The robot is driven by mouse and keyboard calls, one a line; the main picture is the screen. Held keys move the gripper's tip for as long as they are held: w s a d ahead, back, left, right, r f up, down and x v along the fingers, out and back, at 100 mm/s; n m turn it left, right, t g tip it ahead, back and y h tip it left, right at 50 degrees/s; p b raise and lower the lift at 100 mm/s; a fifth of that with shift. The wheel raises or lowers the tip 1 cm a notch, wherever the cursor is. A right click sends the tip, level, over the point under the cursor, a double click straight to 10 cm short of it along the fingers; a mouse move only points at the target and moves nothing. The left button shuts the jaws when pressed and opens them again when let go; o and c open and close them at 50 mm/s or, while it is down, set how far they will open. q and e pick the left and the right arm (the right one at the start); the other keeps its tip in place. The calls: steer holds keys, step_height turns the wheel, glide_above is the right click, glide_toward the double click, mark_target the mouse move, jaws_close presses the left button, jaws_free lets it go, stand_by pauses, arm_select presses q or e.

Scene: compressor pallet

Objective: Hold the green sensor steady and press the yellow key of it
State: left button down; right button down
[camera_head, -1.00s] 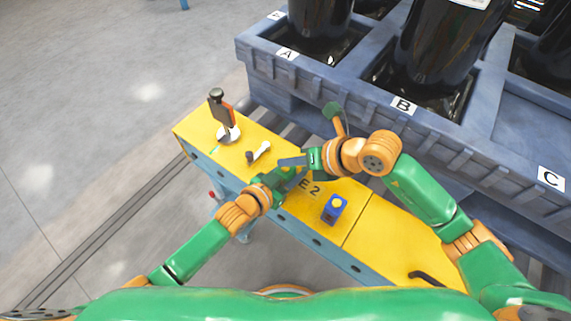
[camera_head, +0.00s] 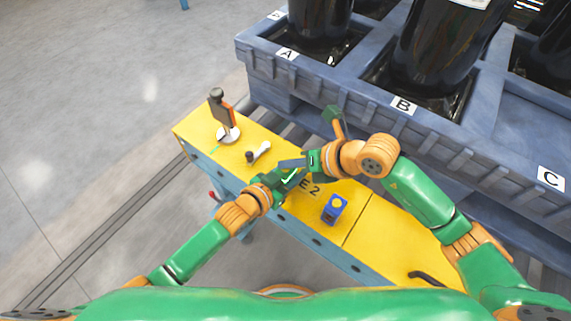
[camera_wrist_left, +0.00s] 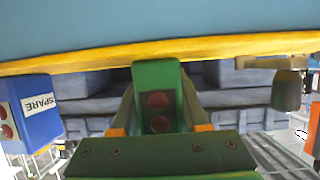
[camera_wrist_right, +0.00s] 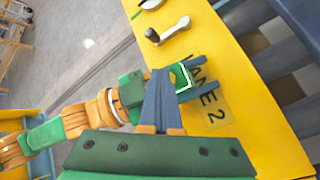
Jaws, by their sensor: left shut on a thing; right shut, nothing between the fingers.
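The green sensor (camera_wrist_left: 157,90) is shut between the fingers of my left gripper (camera_wrist_left: 158,112), with two dark red round spots facing the left wrist camera. In the head view my left gripper (camera_head: 284,178) holds it above the yellow bench top. The right wrist view shows the sensor's light-edged face (camera_wrist_right: 182,78). My right gripper (camera_head: 281,163) is shut and empty, and its fingertips (camera_wrist_right: 160,76) are right beside the sensor in that view. I cannot tell whether they touch it. I cannot make out the yellow key; the right fingers may cover it.
A blue box (camera_head: 334,208) with a yellow button stands on the yellow bench (camera_head: 376,232); its label reads SPARE in the left wrist view. A blue pallet (camera_head: 350,86) with black cylinders stands behind.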

mark_target(289, 172)
steer(key=shift+r, duration=0.8)
step_height(289, 172, up, 5)
steer(key=shift+r, duration=0.1)
stand_by(0.6)
arm_select(q)
steer(key=shift+c, duration=1.6)
jaws_free()
